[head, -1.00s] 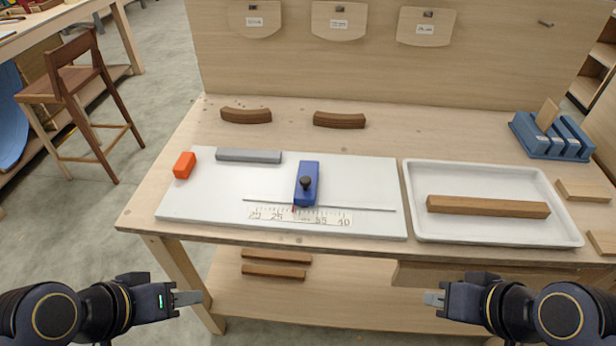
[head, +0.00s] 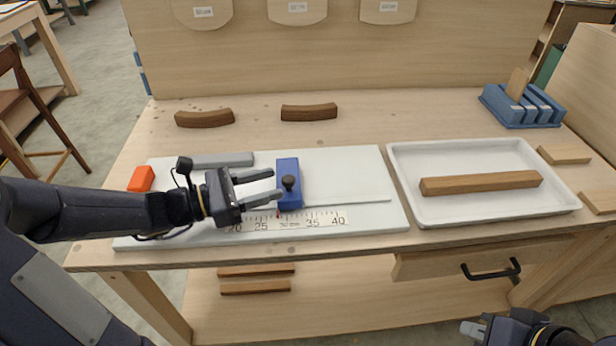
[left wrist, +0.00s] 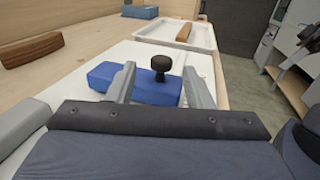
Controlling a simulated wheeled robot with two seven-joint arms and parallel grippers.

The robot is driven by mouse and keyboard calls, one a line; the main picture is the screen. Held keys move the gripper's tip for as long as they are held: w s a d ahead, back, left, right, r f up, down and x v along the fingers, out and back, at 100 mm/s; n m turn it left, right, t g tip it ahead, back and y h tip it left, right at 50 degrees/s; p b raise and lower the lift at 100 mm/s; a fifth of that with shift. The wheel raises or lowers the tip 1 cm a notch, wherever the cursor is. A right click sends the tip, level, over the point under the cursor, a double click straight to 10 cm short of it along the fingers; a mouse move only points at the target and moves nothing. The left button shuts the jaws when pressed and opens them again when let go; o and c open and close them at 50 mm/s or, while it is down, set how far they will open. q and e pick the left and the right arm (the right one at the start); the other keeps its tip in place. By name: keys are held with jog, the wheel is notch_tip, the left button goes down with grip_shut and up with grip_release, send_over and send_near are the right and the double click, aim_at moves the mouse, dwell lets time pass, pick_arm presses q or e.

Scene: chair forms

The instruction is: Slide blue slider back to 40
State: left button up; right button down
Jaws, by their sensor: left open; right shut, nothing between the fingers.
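The blue slider (head: 288,171) with its black knob (head: 290,183) sits on the white board (head: 345,165), over a slot. Its red pointer stands near 30 on the printed scale (head: 290,222), left of the 40 mark. My left gripper (head: 276,186) is open just left of the slider, with its fingers pointing at it. In the left wrist view the slider (left wrist: 104,76) and its knob (left wrist: 161,66) show between and beyond the fingers (left wrist: 160,84). Whether the fingers touch it I cannot tell. My right gripper (head: 472,329) is shut and empty, low in front of the table.
A grey bar (head: 222,160) and an orange block (head: 141,179) lie on the board's left part. A white tray (head: 400,200) with a wooden bar (head: 480,183) stands right of it. Two curved brown pieces (head: 205,118) (head: 309,112) lie behind.

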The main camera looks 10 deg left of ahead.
aim_at(299, 187)
pick_arm(q)
jog(key=x, duration=0.7)
grip_shut()
